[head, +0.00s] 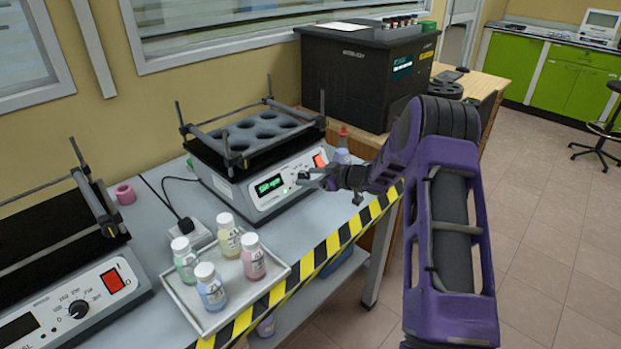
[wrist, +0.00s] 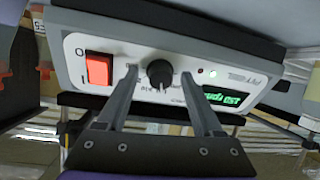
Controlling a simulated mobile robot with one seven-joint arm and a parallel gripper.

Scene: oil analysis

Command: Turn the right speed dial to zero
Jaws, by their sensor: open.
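The right shaker (head: 240,150) stands at the back of the bench, with a lit green display (head: 268,185) and a red switch (head: 320,159). Its black speed dial (wrist: 160,73) shows in the wrist view, between the red switch (wrist: 97,70) and the display (wrist: 225,99). In the head view my gripper (head: 308,180) is at the front panel and covers the dial area. In the wrist view my gripper (wrist: 160,76) is open, one finger on each side of the dial, with visible gaps. The dial's pointer is too small to read.
A second shaker with its own dial (head: 78,309) is at the lower left. A tray (head: 222,322) holds several capped bottles in front of the right shaker. A red-capped bottle (head: 342,145) stands close to the shaker's right side. A black machine (head: 360,75) is behind.

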